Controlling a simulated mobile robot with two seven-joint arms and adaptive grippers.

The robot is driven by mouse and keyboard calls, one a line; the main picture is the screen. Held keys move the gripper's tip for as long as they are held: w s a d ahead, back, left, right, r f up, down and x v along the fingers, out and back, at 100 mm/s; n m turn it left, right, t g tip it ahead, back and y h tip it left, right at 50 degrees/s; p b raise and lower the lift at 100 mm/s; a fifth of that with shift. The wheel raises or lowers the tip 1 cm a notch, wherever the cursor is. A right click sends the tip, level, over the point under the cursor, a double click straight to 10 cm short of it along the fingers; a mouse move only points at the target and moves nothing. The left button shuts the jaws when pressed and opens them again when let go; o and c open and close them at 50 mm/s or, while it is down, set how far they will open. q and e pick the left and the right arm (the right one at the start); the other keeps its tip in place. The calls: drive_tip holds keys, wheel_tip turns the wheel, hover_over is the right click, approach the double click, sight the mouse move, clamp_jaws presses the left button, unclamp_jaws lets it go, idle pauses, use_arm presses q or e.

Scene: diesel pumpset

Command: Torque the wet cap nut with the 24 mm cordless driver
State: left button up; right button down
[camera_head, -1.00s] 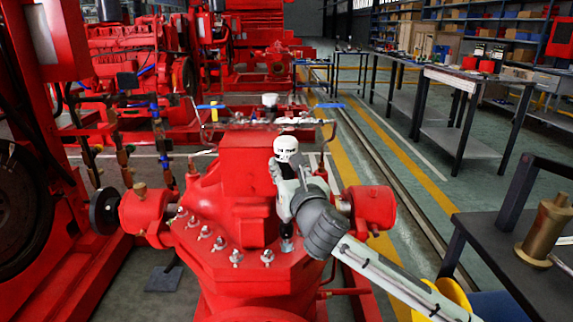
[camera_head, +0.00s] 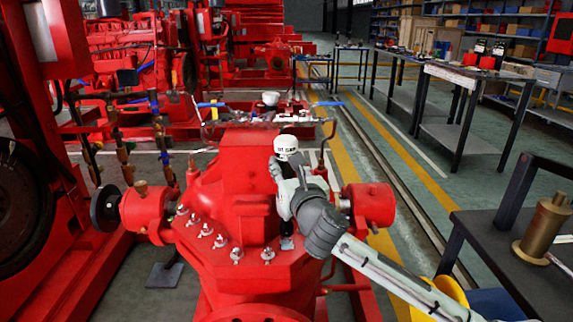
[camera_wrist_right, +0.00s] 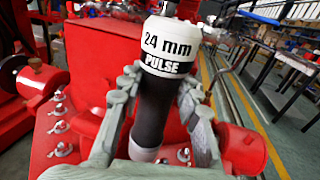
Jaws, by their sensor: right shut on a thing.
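The 24 mm cordless driver, with a white head marked "24 mm PULSE" and a dark body, is upright in my right gripper (camera_wrist_right: 152,115). The white head of the driver (camera_wrist_right: 172,45) shows above the fingers, and in the head view (camera_head: 286,147) it stands over the right part of the red pump casing (camera_head: 245,190). The right gripper is shut around the dark body. The driver's lower end (camera_head: 287,242) is down at the casing flange; which nut it meets is hidden. Several cap nuts (camera_head: 220,240) line the flange to the left. My left gripper is out of view.
A dark bench (camera_head: 525,255) with a brass cylinder (camera_head: 545,225) stands at right. A yellow object (camera_head: 452,292) lies below my right arm. Red bearing housings (camera_head: 372,204) flank the casing. Workbenches and shelves stand behind; the striped aisle is clear.

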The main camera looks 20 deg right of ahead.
sight(289, 152)
drive_tip(key=shift+f, duration=0.15)
drive_tip(key=shift+f+b, duration=0.7)
drive_tip(key=shift+f, duration=0.3)
drive_tip(key=shift+r+p, duration=0.15)
drive_tip(key=shift+p, duration=0.45)
idle(0.3)
drive_tip(key=shift+f, duration=0.75)
idle(1.3)
drive_tip(key=shift+r, duration=0.1)
drive_tip(key=shift+r+p, duration=0.65)
drive_tip(key=shift+r, duration=3)
